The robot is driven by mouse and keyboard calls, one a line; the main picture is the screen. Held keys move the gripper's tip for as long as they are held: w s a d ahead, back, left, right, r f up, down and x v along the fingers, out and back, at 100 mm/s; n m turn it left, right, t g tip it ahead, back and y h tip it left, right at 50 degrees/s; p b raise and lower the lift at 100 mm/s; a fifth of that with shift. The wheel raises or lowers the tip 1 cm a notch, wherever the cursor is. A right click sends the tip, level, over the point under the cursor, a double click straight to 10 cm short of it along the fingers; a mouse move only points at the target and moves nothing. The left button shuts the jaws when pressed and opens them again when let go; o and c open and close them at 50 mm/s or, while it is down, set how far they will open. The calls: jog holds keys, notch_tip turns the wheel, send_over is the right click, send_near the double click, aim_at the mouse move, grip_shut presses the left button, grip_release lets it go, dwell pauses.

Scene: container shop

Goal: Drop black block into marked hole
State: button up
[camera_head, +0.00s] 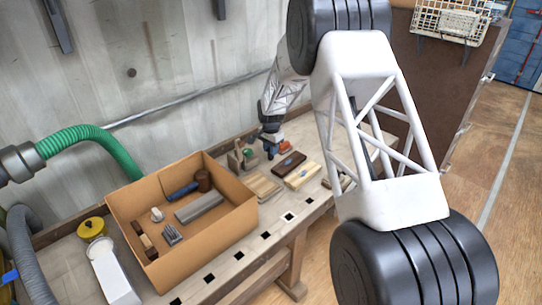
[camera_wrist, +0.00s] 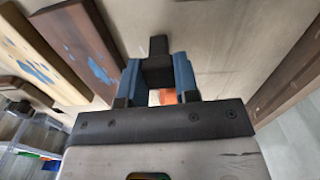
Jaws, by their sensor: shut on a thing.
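My gripper (camera_head: 271,149) is over the far part of the workbench, beside the small boards. In the wrist view its two blue fingers (camera_wrist: 158,82) are shut on a black block (camera_wrist: 158,68), which sticks out past the fingertips. The block cannot be made out in the head view. A row of dark square holes runs along the bench's front edge, among them one hole (camera_head: 289,217) with a pale surround and another (camera_head: 265,235). I cannot tell which is the marked one.
A cardboard box (camera_head: 240,222) with several tools stands on the bench. A dark board (camera_head: 288,164) and a pale board (camera_head: 303,175) lie near my gripper, with an orange item (camera_head: 284,147) behind. A yellow-lidded thing (camera_head: 91,228) is at the left.

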jog(key=shift+r, duration=2.25)
jog(key=shift+s, duration=0.1)
jog(key=shift+s+d+r, duration=0.1)
jog(key=shift+s, duration=0.1)
jog(key=s+d+r, duration=0.1)
jog(key=s+d, duration=0.2)
jog(key=s, duration=1.2)
jog(key=s+d+m, duration=0.1)
jog(key=s+d, duration=0.2)
jog(key=s, duration=1.2)
jog(key=shift+s+d+r, duration=0.15)
jog(key=shift+d+r, duration=0.25)
jog(key=shift+f, duration=0.15)
jog(key=shift+f, duration=2.75)
jog(key=shift+f, duration=0.75)
